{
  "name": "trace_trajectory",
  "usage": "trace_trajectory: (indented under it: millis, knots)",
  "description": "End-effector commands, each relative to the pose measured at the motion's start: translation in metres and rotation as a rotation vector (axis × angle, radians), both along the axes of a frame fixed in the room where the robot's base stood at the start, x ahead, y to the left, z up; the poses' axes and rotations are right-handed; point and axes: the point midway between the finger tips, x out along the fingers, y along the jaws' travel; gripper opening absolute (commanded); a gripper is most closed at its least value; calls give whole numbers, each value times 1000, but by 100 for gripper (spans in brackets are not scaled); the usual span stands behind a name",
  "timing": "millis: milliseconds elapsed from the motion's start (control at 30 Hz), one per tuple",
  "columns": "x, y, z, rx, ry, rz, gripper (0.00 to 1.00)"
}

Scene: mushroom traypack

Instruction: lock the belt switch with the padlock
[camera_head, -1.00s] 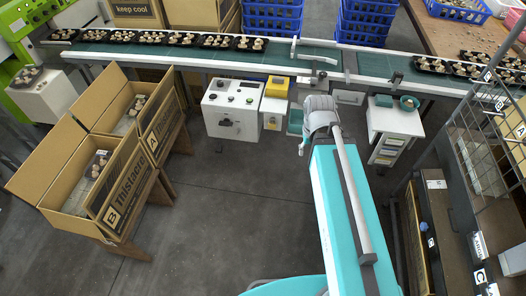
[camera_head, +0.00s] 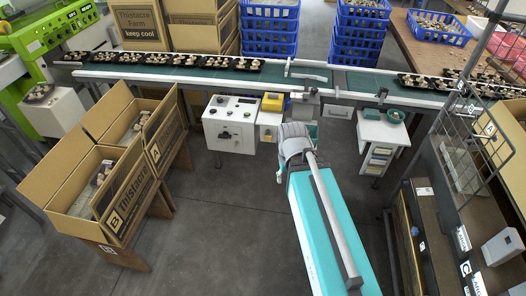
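The white control box (camera_head: 230,124) stands below the front edge of the conveyor. It has buttons on top and a dark switch (camera_head: 225,135) on its front face; the switch's setting is too small to read. A yellow-topped box (camera_head: 272,101) stands right beside it.
The conveyor (camera_head: 200,74) crosses the back, carrying dark mushroom trays. Open cartons (camera_head: 62,190) stand at the left on a wooden stand. A white drawer unit (camera_head: 382,135) stands right of my arm. Shelving with a wire rack (camera_head: 480,160) fills the right. The grey floor (camera_head: 225,235) is clear.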

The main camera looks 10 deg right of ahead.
Motion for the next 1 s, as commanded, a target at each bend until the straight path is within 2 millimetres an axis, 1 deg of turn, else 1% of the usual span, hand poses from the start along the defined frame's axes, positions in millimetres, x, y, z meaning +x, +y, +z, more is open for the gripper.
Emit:
trace_trajectory:
  millis: [67,100,233,367,467,500,567,800,1000]
  knots:
    - [0,0,0,0,0,0,57]
    - [0,0,0,0,0,0,59]
    - [1,0,-2,-3,-3,4,83]
    - [7,-3,-9,-20,-16,22,83]
    - [15,-7,-20,-50,-35,54,83]
    - [20,-15,-25,-66,-46,66,83]
    - [28,-22,-34,-95,-63,95,83]
    - [71,-42,-75,-258,-148,270,83]
    - [110,-57,-103,-420,-205,443,83]
